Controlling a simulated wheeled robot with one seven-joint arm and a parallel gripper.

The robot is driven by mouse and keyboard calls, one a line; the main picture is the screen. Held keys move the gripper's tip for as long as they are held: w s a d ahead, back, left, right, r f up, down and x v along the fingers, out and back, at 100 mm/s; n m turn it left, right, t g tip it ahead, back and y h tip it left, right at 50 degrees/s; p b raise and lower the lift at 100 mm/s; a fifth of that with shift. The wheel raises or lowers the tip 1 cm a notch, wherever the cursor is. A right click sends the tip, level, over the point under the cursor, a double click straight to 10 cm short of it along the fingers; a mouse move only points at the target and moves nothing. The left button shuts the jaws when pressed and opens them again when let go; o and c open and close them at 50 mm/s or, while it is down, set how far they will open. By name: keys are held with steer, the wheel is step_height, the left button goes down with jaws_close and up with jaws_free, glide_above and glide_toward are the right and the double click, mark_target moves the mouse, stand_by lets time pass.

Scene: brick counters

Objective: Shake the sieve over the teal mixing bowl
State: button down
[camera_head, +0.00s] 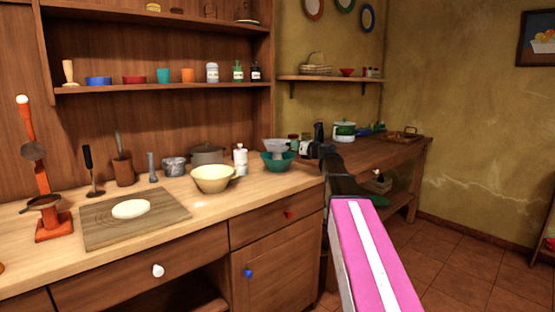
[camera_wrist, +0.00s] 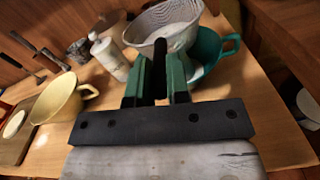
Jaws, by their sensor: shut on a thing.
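The teal mixing bowl (camera_head: 279,164) stands on the wooden counter near its right end. In the wrist view its teal side (camera_wrist: 209,47) shows beyond my fingers, with a handle at the right. The pale mesh sieve (camera_head: 274,146) is over the bowl; its rim and mesh fill the top of the wrist view (camera_wrist: 160,22). I cannot tell whether it touches the bowl's rim. My gripper (camera_wrist: 159,80) has its green fingers shut on the sieve's dark handle. In the head view my gripper (camera_head: 304,147) is just right of the bowl. The sieve hides much of the bowl's inside.
A cream bowl (camera_head: 211,179) and a white bottle (camera_head: 240,160) stand left of the teal bowl. A grey pot (camera_head: 207,153) is behind them. A cutting board (camera_head: 160,216) with dough lies farther left. A lower side counter (camera_head: 385,146) is at right.

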steer(key=shift+w+d, duration=0.5)
steer(key=shift+d, duration=0.15)
stand_by(4.3)
steer(key=shift+r, duration=0.1)
step_height(320, 180, up, 4)
steer(key=shift+f, duration=0.1)
stand_by(0.6)
steer(key=shift+s+d, duration=0.1)
